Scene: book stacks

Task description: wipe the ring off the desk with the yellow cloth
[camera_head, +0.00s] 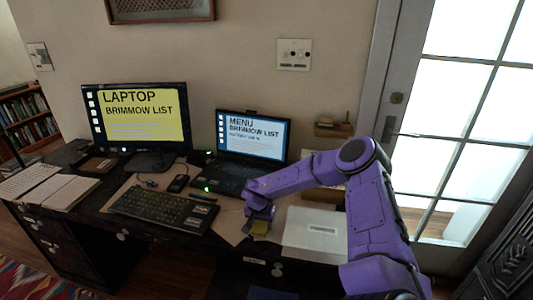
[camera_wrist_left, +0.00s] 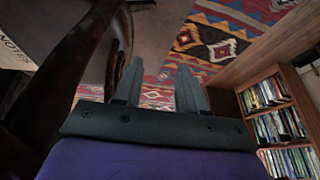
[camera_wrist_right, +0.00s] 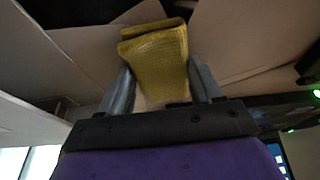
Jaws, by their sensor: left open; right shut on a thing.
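The yellow cloth (camera_wrist_right: 158,62) is a folded piece between the two fingers of my right gripper (camera_wrist_right: 160,92), which is shut on it. I cannot tell whether the cloth touches the surface. The ring does not show in any view. My left gripper (camera_wrist_left: 160,85) is open and empty in the left wrist view, with a patterned rug beyond its fingers. It does not show in the head view.
A keyboard (camera_head: 165,207) and a laptop (camera_head: 250,140) lie left of my right gripper. A white box or folder (camera_head: 314,236) lies to its right. A monitor (camera_head: 136,120) and open book (camera_head: 60,191) are further left. A bookshelf (camera_wrist_left: 278,115) stands beyond my left gripper.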

